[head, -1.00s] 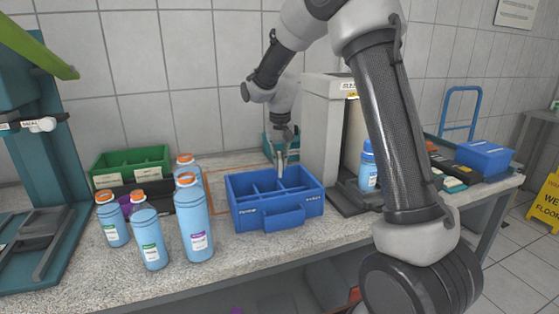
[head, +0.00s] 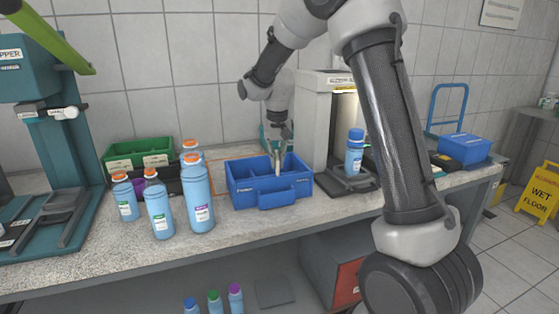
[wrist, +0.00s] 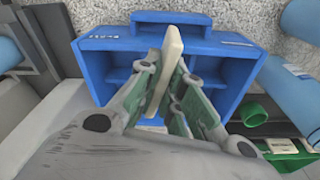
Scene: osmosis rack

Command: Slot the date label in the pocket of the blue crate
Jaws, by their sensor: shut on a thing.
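The blue crate (head: 243,201) stands on the bench, with dividers inside. Its pocket (head: 278,194) juts from the front wall. In the wrist view the pocket (wrist: 195,20) is at the top, beyond the crate's front wall (wrist: 115,43). My gripper (head: 278,163) is over the crate's inside, behind the front wall. In the wrist view my gripper (wrist: 165,85) is shut on a thin cream plate, the date label (wrist: 172,48). The label stands edge-on to the wrist camera, with its far end near the front wall and apart from the pocket. Its printed face is hidden.
Several blue bottles (head: 200,205) stand left of the crate, with a green crate (head: 140,150) behind them. A grey machine (head: 315,120) holding a blue bottle (head: 355,150) stands close on the right. Bare bench lies before the crate.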

